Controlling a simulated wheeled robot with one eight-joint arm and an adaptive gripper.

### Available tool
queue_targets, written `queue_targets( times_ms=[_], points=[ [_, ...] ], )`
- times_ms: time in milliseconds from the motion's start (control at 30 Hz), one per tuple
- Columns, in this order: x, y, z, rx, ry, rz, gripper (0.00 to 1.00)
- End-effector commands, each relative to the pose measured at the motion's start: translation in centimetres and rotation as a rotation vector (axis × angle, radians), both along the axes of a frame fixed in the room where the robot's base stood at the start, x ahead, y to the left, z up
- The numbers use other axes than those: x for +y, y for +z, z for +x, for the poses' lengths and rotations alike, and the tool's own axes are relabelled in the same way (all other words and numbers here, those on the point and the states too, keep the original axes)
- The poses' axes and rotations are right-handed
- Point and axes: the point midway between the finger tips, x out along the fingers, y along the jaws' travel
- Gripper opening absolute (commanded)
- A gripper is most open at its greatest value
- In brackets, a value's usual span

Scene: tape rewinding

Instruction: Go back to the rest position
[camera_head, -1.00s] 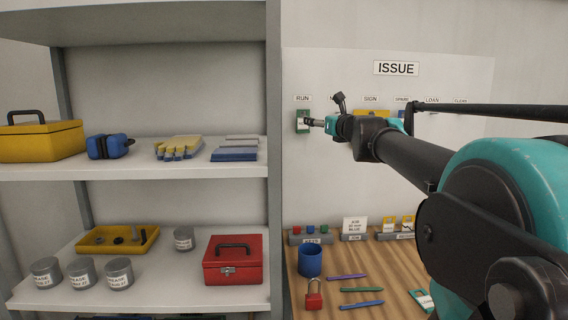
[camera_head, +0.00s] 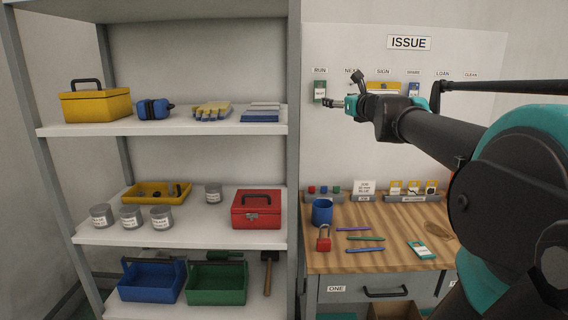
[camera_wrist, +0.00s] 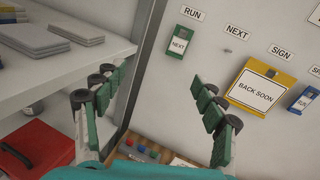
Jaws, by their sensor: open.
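My gripper (camera_head: 337,103) is in front of the ISSUE board (camera_head: 455,60), at the end of my outstretched arm. In the wrist view its green-padded fingers (camera_wrist: 160,88) are spread wide with nothing between them. A green tag (camera_head: 319,91) hangs under the RUN label, just up and left of the gripper and apart from it. In the wrist view this tag (camera_wrist: 181,42) reads NEXT. The hook under the NEXT label (camera_wrist: 228,51) is bare. A yellow BACK SOON sign (camera_wrist: 262,87) hangs under SIGN, partly hidden by my arm in the head view.
A shelf unit (camera_head: 293,150) stands left of the board, its post close to the gripper. It holds a yellow toolbox (camera_head: 95,104), a red toolbox (camera_head: 257,209) and bins. Below is a wooden bench (camera_head: 320,258) with a blue cup (camera_head: 322,211) and red padlock (camera_head: 323,240).

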Motion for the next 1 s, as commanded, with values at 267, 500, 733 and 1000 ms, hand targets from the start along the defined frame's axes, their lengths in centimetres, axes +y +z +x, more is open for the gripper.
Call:
queue_targets(
  times_ms=[267, 500, 733, 1000],
  points=[
    [2.4, -4.7, -1.4, -0.018, 0.09, -0.269, 0.7],
    [5.1, -11.8, -4.0, -0.047, 0.231, -0.636, 0.7],
    [7.3, -23.9, -9.6, -0.103, 0.5, -1.196, 0.7],
    [5.4, -39.4, -19.7, -0.189, 0.976, -1.873, 0.7]
  ],
)
